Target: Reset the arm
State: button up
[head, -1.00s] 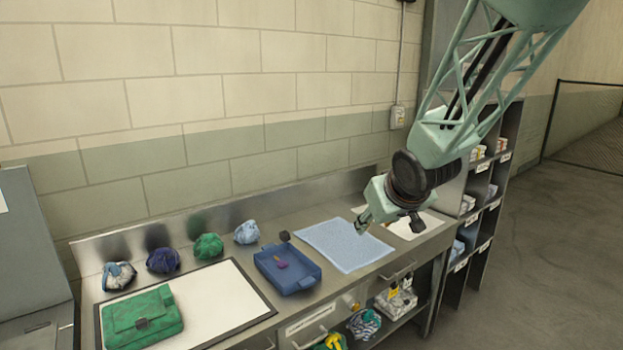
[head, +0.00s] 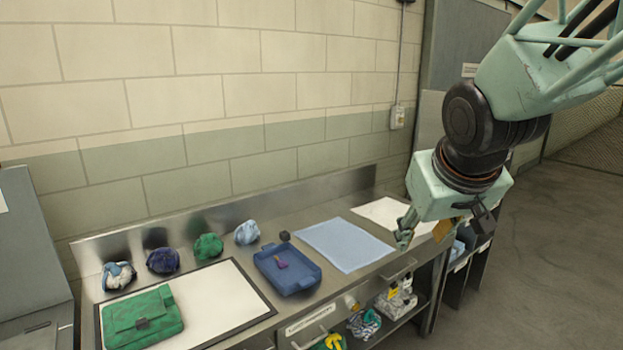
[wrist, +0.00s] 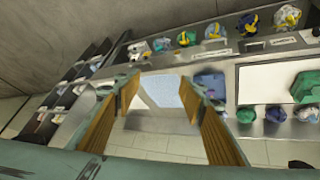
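My gripper (head: 424,234) hangs at the right in the head view, in front of the bench's right end and above the floor side. In the wrist view my gripper (wrist: 160,105) shows two fingers with orange-brown pads standing wide apart. Nothing is between the pads; the bench with a light blue cloth shows beyond them. A green sling bag (head: 142,318) lies on a white dark-edged mat (head: 225,290) at the bench's left, far from my gripper.
A blue tray (head: 292,284) holds a small purple and orange item. A light blue cloth (head: 345,245) and a white sheet (head: 385,212) lie to its right. Several bundled cloths (head: 208,246) line the back. A dark shelf unit (head: 462,258) stands beyond the bench's right end.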

jog(key=s+a+r+m+g, duration=0.1)
jog(key=s+g, duration=0.2)
jog(key=s, duration=2.8)
jog(key=shift+a+m+y, duration=0.2)
jog(key=shift+m+y, duration=0.1)
jog(key=shift+y, duration=0.1)
